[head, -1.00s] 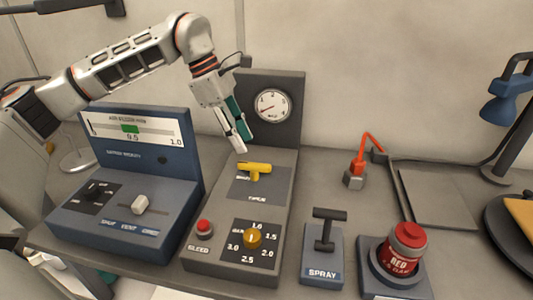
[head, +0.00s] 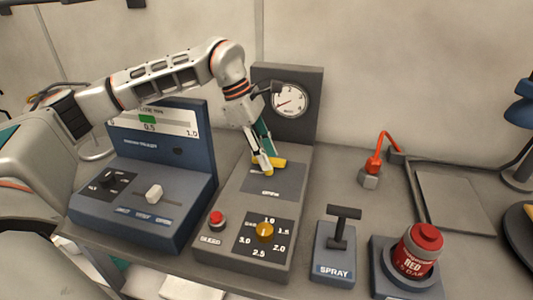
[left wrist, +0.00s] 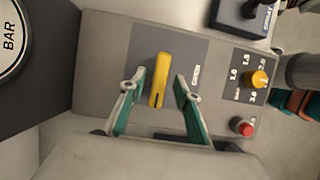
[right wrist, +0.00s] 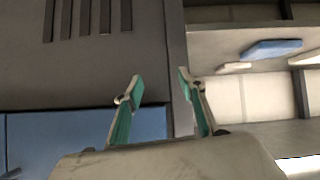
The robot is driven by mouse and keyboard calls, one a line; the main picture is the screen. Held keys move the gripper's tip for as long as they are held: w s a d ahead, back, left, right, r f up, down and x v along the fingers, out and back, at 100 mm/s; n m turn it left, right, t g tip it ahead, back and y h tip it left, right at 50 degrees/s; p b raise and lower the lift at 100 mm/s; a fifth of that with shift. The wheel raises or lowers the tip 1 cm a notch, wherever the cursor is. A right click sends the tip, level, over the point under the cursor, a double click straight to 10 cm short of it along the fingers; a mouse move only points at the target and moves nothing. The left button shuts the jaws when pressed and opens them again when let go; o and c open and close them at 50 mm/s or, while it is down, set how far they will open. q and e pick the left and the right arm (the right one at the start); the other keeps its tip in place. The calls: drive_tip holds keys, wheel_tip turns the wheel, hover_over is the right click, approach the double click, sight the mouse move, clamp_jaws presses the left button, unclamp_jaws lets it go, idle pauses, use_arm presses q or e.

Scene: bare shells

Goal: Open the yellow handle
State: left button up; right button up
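The yellow handle (head: 279,163) sits on the dark plate of the grey panel, below the pressure gauge (head: 290,100). In the left wrist view the yellow handle (left wrist: 160,80) stands between the fingers of my left gripper (left wrist: 157,87). The fingers are apart, with a gap on each side of the handle. In the head view my left gripper (head: 264,171) is down at the handle and hides part of it. My right gripper (right wrist: 156,85) is open and empty in the right wrist view, facing grey and blue surfaces.
The grey panel also carries a red button (head: 217,218) and an orange knob (head: 265,232). A blue console (head: 150,190) stands to the left. The black spray lever (head: 340,230) and a red can (head: 418,250) stand to the right.

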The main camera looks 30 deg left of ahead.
use_arm(q)
clamp_jaws()
drive_tip(key=shift+n, duration=0.4)
drive_tip(key=shift+s+n+t+p, duration=0.1)
drive_tip(key=shift+n+t+p, duration=0.35)
drive_tip(key=shift+n, duration=0.45)
drive_tip(key=n+t, duration=0.1)
drive_tip(key=n, duration=0.1)
drive_tip(key=shift+n+y, duration=0.3)
drive_tip(key=shift+y, duration=0.1)
drive_tip(key=n, duration=0.2)
drive_tip(key=n+t+y, duration=0.1)
drive_tip(key=n, duration=0.1)
drive_tip(key=n+y, duration=0.1)
drive_tip(key=n, duration=0.1)
drive_tip(key=shift+s+d, duration=0.1)
drive_tip(key=shift+d, duration=0.15)
drive_tip(key=n+y, duration=0.1)
drive_tip(key=n, duration=0.2)
drive_tip(key=n+y, duration=0.1)
drive_tip(key=n, duration=0.2)
drive_tip(key=shift+d+n+y, duration=0.1)
drive_tip(key=shift+n+y, duration=0.2)
drive_tip(key=shift+n, duration=0.1)
unclamp_jaws()
